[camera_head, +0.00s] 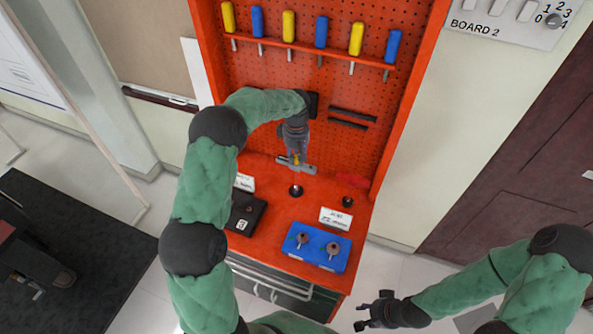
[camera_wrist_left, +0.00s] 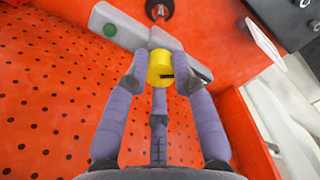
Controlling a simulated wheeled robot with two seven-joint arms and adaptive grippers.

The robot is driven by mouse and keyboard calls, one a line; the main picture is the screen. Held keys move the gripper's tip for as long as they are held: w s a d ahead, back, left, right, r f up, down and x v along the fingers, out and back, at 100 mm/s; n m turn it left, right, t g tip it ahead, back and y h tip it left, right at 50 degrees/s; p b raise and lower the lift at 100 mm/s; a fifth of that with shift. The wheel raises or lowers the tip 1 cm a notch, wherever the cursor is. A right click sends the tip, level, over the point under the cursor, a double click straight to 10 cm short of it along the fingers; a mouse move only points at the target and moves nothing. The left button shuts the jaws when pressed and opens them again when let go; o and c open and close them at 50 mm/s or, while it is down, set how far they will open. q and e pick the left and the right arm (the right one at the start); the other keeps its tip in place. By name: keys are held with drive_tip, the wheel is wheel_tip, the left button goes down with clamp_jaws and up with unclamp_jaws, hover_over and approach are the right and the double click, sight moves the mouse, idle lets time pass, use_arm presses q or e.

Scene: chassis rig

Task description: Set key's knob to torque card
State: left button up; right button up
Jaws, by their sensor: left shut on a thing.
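The key is a grey bar (camera_head: 309,169) lying on the orange bench near the pegboard foot. It also shows in the left wrist view (camera_wrist_left: 118,26), with a green dot. Its yellow knob (camera_wrist_left: 160,66) has a dark mark facing right. My left gripper (camera_head: 296,158) is over the key, its fingers closed around the knob. Two white cards lie on the bench, one at left (camera_head: 244,182) and one at right (camera_head: 336,218); their text is too small to read. My right gripper (camera_head: 372,312) is open and empty, in front of the bench at right.
A blue block (camera_head: 303,254) with two round-topped pieces stands at the bench front. A black box (camera_head: 240,222) is at left, partly behind my left arm. A dark round piece (camera_head: 296,190) stands just in front of the key. Screwdrivers hang on the rack (camera_head: 305,52) above.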

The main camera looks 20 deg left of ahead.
idle(0.3)
use_arm(q)
drive_tip(key=m+p, duration=0.1)
drive_tip(key=m, duration=0.4)
drive_tip(key=shift+m+p, duration=0.7)
drive_tip(key=shift+m, duration=2.4)
drive_tip(key=o, duration=0.7)
drive_tip(key=shift+o, duration=0.2)
